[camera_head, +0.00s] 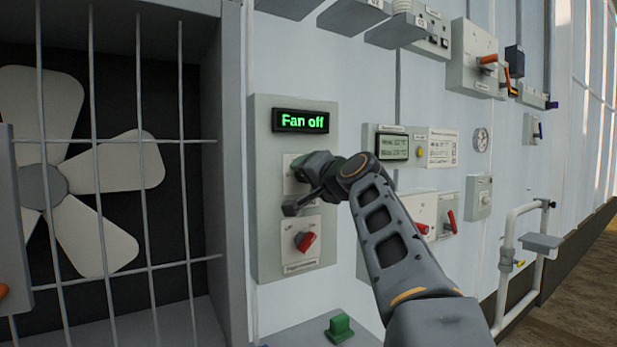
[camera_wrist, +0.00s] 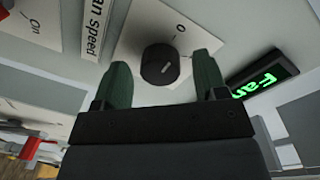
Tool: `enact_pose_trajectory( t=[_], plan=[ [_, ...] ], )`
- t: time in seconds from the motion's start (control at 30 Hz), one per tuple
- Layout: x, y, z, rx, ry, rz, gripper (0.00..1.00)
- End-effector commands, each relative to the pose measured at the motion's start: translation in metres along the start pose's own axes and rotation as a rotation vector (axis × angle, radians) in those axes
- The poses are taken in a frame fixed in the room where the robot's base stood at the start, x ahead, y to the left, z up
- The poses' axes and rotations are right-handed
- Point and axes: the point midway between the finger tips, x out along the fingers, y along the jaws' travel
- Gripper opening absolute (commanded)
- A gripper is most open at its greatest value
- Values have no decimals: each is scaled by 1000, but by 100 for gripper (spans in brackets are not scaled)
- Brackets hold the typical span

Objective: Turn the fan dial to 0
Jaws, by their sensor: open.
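The fan dial (camera_wrist: 159,65) is a round black knob with a short pale mark, on a white plate labelled "Fan speed". A "0" is printed near it. Which position the mark points to is hard to tell. My gripper (camera_wrist: 162,70) is open, with one green finger on each side of the dial. Contact with the knob cannot be made out. In the head view my gripper (camera_head: 300,185) is at the panel (camera_head: 262,220) and hides the dial. The display (camera_head: 301,121) above it reads "Fan off".
A red rotary switch (camera_head: 305,241) sits just below my gripper on the same panel. The caged fan (camera_head: 42,187) is at the left. More boxes with red handles (camera_head: 450,221) are at the right. A green object (camera_head: 339,327) is below.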

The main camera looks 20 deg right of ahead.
Motion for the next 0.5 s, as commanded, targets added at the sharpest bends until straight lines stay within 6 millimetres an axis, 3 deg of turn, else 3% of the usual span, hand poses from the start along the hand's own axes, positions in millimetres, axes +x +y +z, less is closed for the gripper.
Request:
enact_pose_trajectory(
  t=[0.23,0.5],
  plan=[
    [-14,0,0,0,2,0,66],
    [-68,1,0,0,5,2,66]
  ],
)
